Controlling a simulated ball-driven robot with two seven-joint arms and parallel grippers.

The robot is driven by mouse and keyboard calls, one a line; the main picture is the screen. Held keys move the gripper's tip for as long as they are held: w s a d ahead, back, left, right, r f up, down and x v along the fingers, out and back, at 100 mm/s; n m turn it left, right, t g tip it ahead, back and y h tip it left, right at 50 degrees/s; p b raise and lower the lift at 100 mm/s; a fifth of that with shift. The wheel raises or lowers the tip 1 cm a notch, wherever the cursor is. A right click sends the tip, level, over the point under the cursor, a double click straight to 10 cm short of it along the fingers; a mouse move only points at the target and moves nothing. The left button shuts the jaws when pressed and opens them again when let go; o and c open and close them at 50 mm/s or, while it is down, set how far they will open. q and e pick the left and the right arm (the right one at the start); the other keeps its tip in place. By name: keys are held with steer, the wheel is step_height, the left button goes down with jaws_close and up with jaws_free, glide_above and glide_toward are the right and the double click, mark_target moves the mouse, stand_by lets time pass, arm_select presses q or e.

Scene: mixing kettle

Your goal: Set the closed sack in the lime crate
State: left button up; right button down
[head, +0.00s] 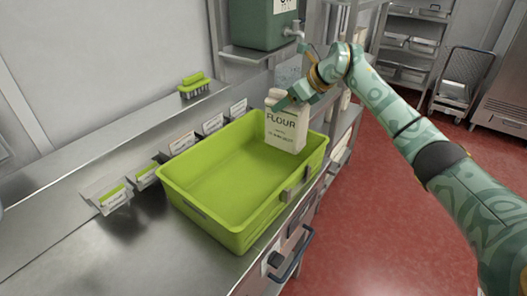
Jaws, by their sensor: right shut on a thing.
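A cream flour sack (285,131) with dark print shows in the head view, upright at the far right part of the lime crate. The lime crate (205,219) stands on the steel counter, and its floor looks empty apart from the sack's area. My right gripper (281,99) is shut on the sack's top, with its arm coming in from the right. The sack's lower end shows inside the crate's far corner; I cannot tell whether it touches the floor. My left gripper is not in view.
Several labelled holders (181,142) line the counter behind the crate. A green brush (194,85) lies on the back ledge. A green tank with a tap (265,24) stands beyond the sack. Bare counter (130,245) lies left of the crate; red floor (370,215) is to the right.

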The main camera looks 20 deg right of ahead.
mark_target(307, 112)
step_height(307, 112, down, 4)
steer(key=shift+w+r, duration=0.1)
steer(key=shift+r, duration=0.1)
steer(key=shift+f+b, duration=0.6)
steer(key=shift+f, duration=1.3)
steer(key=shift+c, duration=1.4)
jaws_free()
steer(key=shift+f, duration=0.15)
steer(key=p+v, duration=0.2)
steer(key=v, duration=1)
